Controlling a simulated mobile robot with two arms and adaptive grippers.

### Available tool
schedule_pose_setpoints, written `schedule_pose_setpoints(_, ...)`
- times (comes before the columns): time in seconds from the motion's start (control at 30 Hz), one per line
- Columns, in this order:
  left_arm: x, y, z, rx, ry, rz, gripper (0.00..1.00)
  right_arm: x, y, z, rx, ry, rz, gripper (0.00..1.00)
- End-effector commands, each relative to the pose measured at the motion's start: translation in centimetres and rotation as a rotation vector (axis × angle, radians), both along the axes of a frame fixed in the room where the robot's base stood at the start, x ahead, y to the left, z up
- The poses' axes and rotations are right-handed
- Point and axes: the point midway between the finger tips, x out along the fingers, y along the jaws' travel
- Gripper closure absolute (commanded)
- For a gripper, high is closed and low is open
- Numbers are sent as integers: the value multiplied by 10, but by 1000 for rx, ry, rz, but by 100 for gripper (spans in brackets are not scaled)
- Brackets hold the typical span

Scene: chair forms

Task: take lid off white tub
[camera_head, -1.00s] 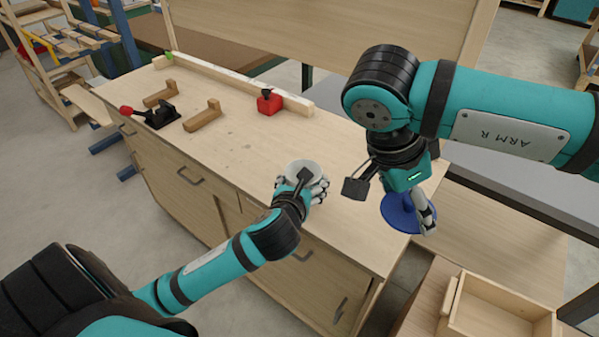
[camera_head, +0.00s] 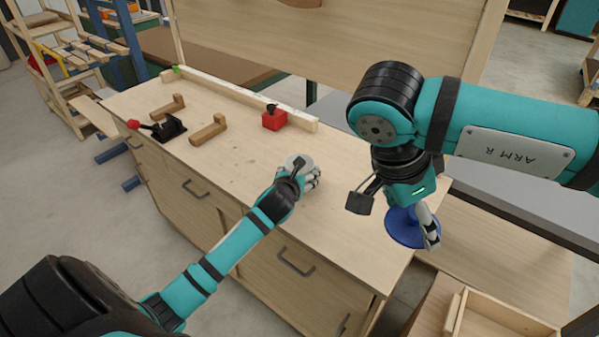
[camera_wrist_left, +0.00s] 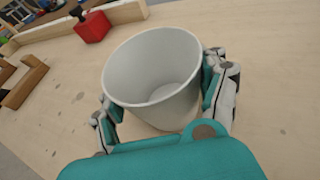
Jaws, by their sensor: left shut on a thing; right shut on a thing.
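The white tub (camera_wrist_left: 150,70) stands open-topped and empty between the fingers of my left gripper (camera_wrist_left: 163,100) in the left wrist view. In the head view the tub (camera_head: 299,160) is mostly hidden by my left gripper (camera_head: 308,176) over the middle of the bench. Whether its base touches the bench top is unclear. My right gripper (camera_head: 398,216) is shut on a blue disc-shaped lid (camera_head: 404,233), apart from the tub, near the bench's right end. The exact grip on the lid is hidden by the gripper.
The wooden bench (camera_head: 235,165) carries a red block (camera_head: 274,118), a toggle clamp (camera_head: 165,129) with a red handle and two wooden pieces (camera_head: 207,130) toward the left. A long rail (camera_head: 240,96) runs along the back edge. A wooden box (camera_head: 500,322) stands at lower right.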

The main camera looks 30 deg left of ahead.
Motion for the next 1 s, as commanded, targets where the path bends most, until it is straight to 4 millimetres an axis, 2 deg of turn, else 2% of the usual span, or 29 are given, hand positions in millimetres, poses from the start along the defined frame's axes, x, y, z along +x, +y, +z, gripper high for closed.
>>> schedule_pose_setpoints(0.33, 0, 0, -3, 2, 0, -1, 86, 0, 0, 0, 0, 0, 0, 63)
schedule_pose_setpoints(0.37, 0, 0, -3, 2, 1, -1, 27, 0, 0, 0, 0, 0, 0, 63)
schedule_pose_setpoints(0.57, 0, 0, -3, 1, 0, 0, 1, 0, 0, 0, 0, 0, 0, 63)
schedule_pose_setpoints(0.9, 0, 0, 0, -1, -2, -1, 0, 0, 0, 0, 0, 0, 0, 63)
schedule_pose_setpoints(1.0, -8, -3, 4, 3, -1, -2, 0, 0, 0, 0, 0, 0, 0, 63)
